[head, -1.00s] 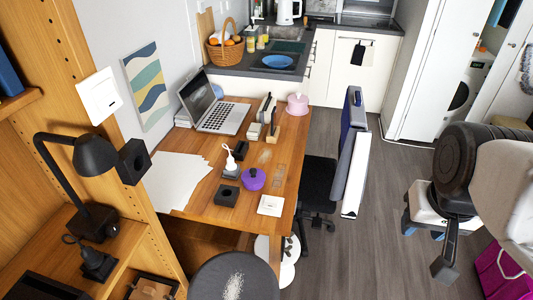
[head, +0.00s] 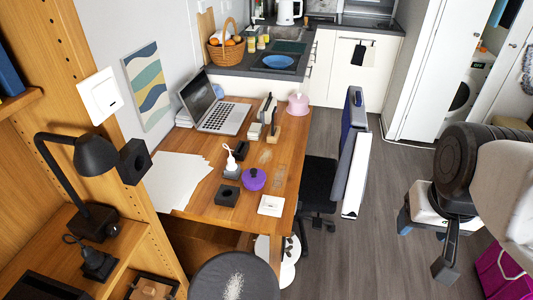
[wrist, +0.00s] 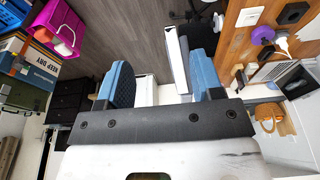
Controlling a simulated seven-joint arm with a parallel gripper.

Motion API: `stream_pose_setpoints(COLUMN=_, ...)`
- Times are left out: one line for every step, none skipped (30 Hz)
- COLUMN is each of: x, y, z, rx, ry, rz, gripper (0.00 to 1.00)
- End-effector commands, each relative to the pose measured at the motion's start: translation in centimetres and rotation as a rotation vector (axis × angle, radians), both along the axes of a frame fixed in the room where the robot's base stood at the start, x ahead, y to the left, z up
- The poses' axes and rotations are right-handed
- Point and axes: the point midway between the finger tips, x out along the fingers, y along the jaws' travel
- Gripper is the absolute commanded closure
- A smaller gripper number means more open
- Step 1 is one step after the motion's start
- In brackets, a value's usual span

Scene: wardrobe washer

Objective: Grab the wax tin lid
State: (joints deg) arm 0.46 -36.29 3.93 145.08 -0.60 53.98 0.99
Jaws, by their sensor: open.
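A pink round tin with a small knob (head: 298,104) stands at the desk's far right corner. My gripper (wrist: 160,78) is open in the wrist view, its two blue fingers wide apart with nothing held. It is off to the right of the desk, well away from both pieces.
A black square block (head: 228,195), a white-topped bulb-like item (head: 231,162), a white square plate (head: 271,206) and a laptop (head: 222,115) share the desk. A chair (head: 320,185) and an upright white-and-blue board (head: 355,165) stand between desk and gripper. Open floor (head: 395,160) lies beyond.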

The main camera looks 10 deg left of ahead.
Motion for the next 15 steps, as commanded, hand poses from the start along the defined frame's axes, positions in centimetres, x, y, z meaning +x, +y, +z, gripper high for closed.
stream_pose_setpoints(x=0.0, y=0.0, z=0.0, rx=0.0, ry=0.0, rz=0.0, gripper=0.39)
stream_pose_setpoints(x=0.0, y=0.0, z=0.0, rx=0.0, ry=0.0, rz=0.0, gripper=0.39)
stream_pose_setpoints(x=0.1, y=0.0, z=0.0, rx=0.002, ry=0.001, rz=-0.001, gripper=0.39)
stream_pose_setpoints(x=0.1, y=0.1, z=0.0, rx=0.005, ry=0.002, rz=-0.002, gripper=0.39)
stream_pose_setpoints(x=0.2, y=0.1, z=-0.1, rx=0.007, ry=0.004, rz=-0.004, gripper=0.39)
stream_pose_setpoints(x=0.3, y=0.3, z=-0.1, rx=0.013, ry=0.007, rz=-0.006, gripper=0.39)
stream_pose_setpoints(x=0.5, y=0.4, z=-0.1, rx=0.02, ry=0.011, rz=-0.009, gripper=0.39)
stream_pose_setpoints(x=0.6, y=0.5, z=-0.2, rx=0.028, ry=0.013, rz=-0.013, gripper=0.39)
stream_pose_setpoints(x=0.9, y=0.8, z=-0.3, rx=0.04, ry=0.02, rz=-0.02, gripper=0.39)
stream_pose_setpoints(x=1.2, y=1.0, z=-0.4, rx=0.052, ry=0.026, rz=-0.025, gripper=0.39)
stream_pose_setpoints(x=1.5, y=1.3, z=-0.5, rx=0.066, ry=0.033, rz=-0.032, gripper=0.39)
stream_pose_setpoints(x=1.9, y=1.7, z=-0.7, rx=0.085, ry=0.044, rz=-0.043, gripper=0.39)
stream_pose_setpoints(x=2.2, y=2.0, z=-0.8, rx=0.102, ry=0.053, rz=-0.052, gripper=0.39)
stream_pose_setpoints(x=2.6, y=2.4, z=-0.9, rx=0.119, ry=0.061, rz=-0.061, gripper=0.39)
stream_pose_setpoints(x=3.2, y=2.9, z=-1.1, rx=0.144, ry=0.075, rz=-0.075, gripper=0.39)
